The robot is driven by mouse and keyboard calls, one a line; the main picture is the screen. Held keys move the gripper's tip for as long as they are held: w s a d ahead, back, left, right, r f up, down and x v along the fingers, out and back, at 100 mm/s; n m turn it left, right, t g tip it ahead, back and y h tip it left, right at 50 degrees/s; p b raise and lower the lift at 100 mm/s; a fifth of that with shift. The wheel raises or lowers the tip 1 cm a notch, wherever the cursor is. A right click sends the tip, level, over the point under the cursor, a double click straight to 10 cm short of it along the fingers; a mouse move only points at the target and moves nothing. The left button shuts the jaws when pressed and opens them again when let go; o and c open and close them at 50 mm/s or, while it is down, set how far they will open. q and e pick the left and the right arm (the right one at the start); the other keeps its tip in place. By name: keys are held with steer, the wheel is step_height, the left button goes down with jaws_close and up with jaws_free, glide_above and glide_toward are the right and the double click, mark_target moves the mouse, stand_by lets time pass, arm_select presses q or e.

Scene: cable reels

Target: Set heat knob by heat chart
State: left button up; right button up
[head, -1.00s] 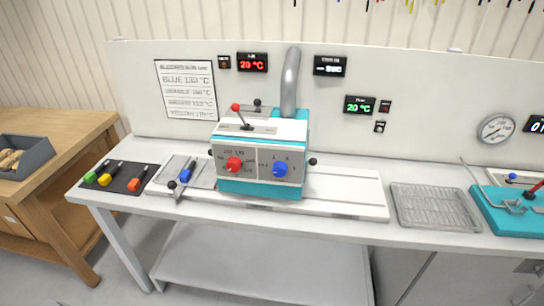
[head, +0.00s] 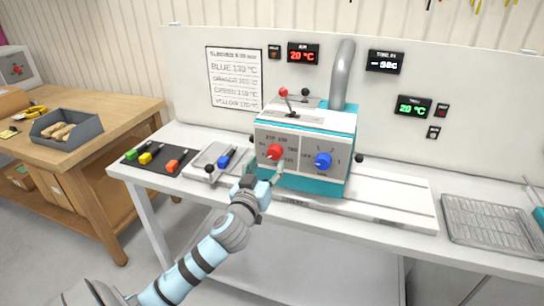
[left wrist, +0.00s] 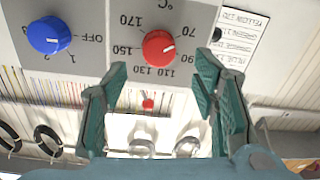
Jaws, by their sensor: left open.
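The red heat knob (head: 275,152) is on the front of the grey and teal machine (head: 305,140). In the left wrist view, upside down, the knob (left wrist: 159,46) has a dial from 70 to 170 °C; I cannot tell its setting surely. My left gripper (left wrist: 161,72) is open, its fingers towards the panel on either side of the knob's lower edge in that picture, apparently without grip. In the head view the left gripper (head: 274,178) is just below the knob. The heat chart (head: 235,78) on the back board lists blue, orange, green and yellow; most figures are blurred. My right gripper is out of view.
A blue knob (head: 323,160) marked OFF, 1, 2 is beside the red one. A black mat (head: 150,158) holds green, yellow and orange pieces; a blue piece (head: 226,158) lies nearer the machine. A wire rack (head: 487,221) stands at right. Displays (head: 303,54) read 20 °C.

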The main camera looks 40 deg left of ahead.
mark_target(273, 155)
arm_select(q)
steer(key=x, duration=0.6)
steer(key=shift+d, duration=0.15)
steer(key=c, duration=1.2)
steer(key=shift+o, duration=0.2)
